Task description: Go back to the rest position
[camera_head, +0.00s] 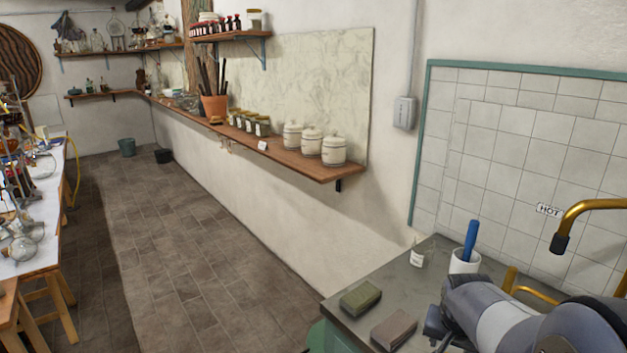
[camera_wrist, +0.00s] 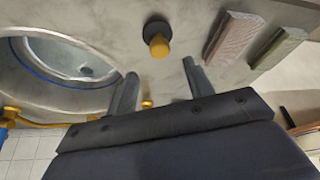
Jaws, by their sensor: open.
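My gripper (camera_wrist: 156,88) is open in the wrist view, its two dark fingers apart with nothing between them. It is over a grey counter (camera_wrist: 185,15) beside a round sink basin (camera_wrist: 70,58). In the head view my arm reaches in at the lower right over the counter (camera_head: 405,275); the fingers are mostly hidden there.
A green sponge (camera_head: 360,298) and a brownish sponge (camera_head: 393,329) lie on the counter near my arm. A white cup with a blue-handled tool (camera_head: 470,242) and a small bottle (camera_head: 417,253) stand behind. A brass faucet (camera_head: 590,207) arches at right.

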